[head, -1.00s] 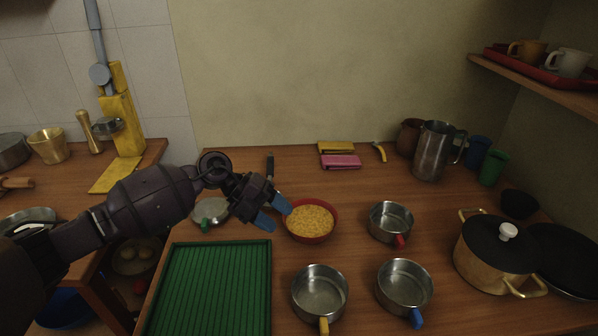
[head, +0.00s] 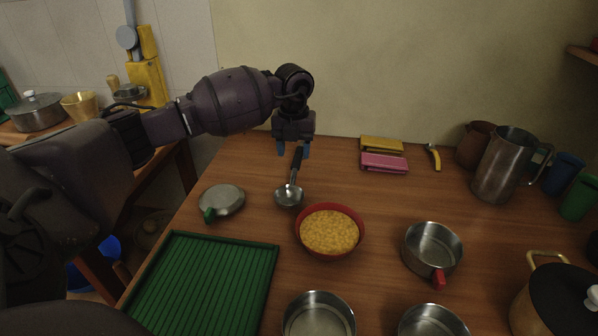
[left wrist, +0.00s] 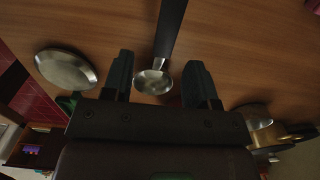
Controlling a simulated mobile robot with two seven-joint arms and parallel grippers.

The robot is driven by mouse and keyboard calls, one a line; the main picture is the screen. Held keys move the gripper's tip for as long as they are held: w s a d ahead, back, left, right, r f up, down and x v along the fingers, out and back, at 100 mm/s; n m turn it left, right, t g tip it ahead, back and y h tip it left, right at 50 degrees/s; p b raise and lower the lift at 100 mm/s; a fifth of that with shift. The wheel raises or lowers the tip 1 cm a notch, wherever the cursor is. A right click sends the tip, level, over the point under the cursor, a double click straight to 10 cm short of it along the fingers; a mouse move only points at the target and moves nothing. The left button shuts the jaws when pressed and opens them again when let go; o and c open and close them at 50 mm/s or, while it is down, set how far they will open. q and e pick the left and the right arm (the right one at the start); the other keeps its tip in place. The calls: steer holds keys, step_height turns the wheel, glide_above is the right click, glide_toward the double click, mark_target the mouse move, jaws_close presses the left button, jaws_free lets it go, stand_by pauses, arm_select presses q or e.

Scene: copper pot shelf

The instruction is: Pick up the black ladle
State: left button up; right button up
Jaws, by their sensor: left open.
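The black ladle lies on the wooden table, its black handle (head: 297,161) pointing to the back wall and its metal bowl (head: 289,194) toward the front. My left gripper (head: 294,151) is over the handle's far end, blue fingertips apart on either side of it. In the left wrist view the handle (left wrist: 171,28) and ladle bowl (left wrist: 153,84) show between the two open fingers (left wrist: 160,75). I cannot tell how high the fingers are above the table. My right gripper is not in view.
A red bowl of yellow food (head: 330,231) stands in front of the ladle. A lid (head: 222,199) lies to its left, a green ridged tray (head: 205,285) farther front. Yellow and pink packs (head: 384,163) lie to the right.

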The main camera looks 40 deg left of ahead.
mark_target(296, 164)
arm_select(q)
steer(key=f+b, duration=0.1)
steer(key=f, duration=0.6)
steer(key=shift+w+d+b, duration=0.1)
steer(key=shift+d+b, duration=0.1)
steer(key=shift+b, duration=0.2)
steer(key=shift+r, duration=0.2)
jaws_close()
